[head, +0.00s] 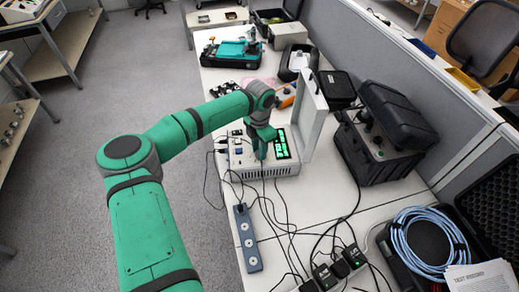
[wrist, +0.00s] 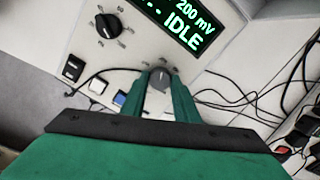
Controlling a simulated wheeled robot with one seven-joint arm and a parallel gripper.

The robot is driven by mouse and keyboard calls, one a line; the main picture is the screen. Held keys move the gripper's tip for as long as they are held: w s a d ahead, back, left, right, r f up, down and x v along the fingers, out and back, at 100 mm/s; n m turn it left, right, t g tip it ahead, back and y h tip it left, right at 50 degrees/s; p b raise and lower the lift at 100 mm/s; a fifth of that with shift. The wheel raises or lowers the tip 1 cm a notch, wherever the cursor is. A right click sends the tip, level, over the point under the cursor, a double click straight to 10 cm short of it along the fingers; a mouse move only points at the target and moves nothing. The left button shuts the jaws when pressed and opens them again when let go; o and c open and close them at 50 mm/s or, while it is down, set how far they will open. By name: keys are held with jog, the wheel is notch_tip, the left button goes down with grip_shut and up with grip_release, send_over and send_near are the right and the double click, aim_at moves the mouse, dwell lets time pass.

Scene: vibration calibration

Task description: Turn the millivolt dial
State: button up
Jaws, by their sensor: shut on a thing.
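The calibration unit (head: 240,160) is a white box with a raised lid on the table. Its screen (head: 281,145) glows green in the head view; in the wrist view the screen (wrist: 180,20) reads "200 mV" and "IDLE". My gripper (head: 262,152) points down onto the unit's panel. In the wrist view my gripper (wrist: 160,85) has its two green fingers closed around a small grey dial (wrist: 159,80), partly hidden between them. A larger black knob (wrist: 108,25) with marks around it stands apart at upper left. I cannot read a label at the held dial.
A black switch (wrist: 72,68), a white button (wrist: 97,84) and a blue button (wrist: 120,98) lie left of my fingers. Black cables run across the table. A power strip (head: 247,240) lies in front of the unit, and an open black case (head: 385,135) stands at right.

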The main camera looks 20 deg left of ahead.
jog(key=shift+w, duration=0.1)
dwell(0.4)
jog(key=o, duration=1.1)
jog(key=shift+c, duration=0.2)
jog(key=shift+r, duration=0.15)
notch_tip(320, 180, up, 11)
jog(key=shift+f, duration=0.2)
jog(key=shift+f, duration=0.1)
